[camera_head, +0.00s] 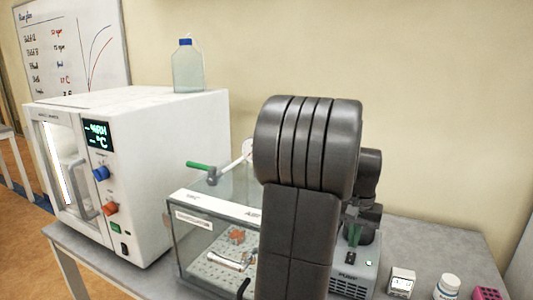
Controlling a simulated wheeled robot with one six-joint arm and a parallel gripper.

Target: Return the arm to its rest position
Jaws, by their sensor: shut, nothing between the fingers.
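My dark grey arm rises in the middle of the camera_head view, bent over at a large ribbed joint. Darker wrist parts of mine show behind it on the right, above a grey pump. My gripper's fingers cannot be made out; the arm hides that area. No held object shows.
A white oven-like cabinet (165,125) stands left on the grey bench (455,239), with a blue-capped bottle (188,68) on top. A clear-walled instrument (199,235) and the pump (357,266) stand close around my arm. A small white box (402,281), a white jar (447,288) and a pink rack (487,294) are front right.

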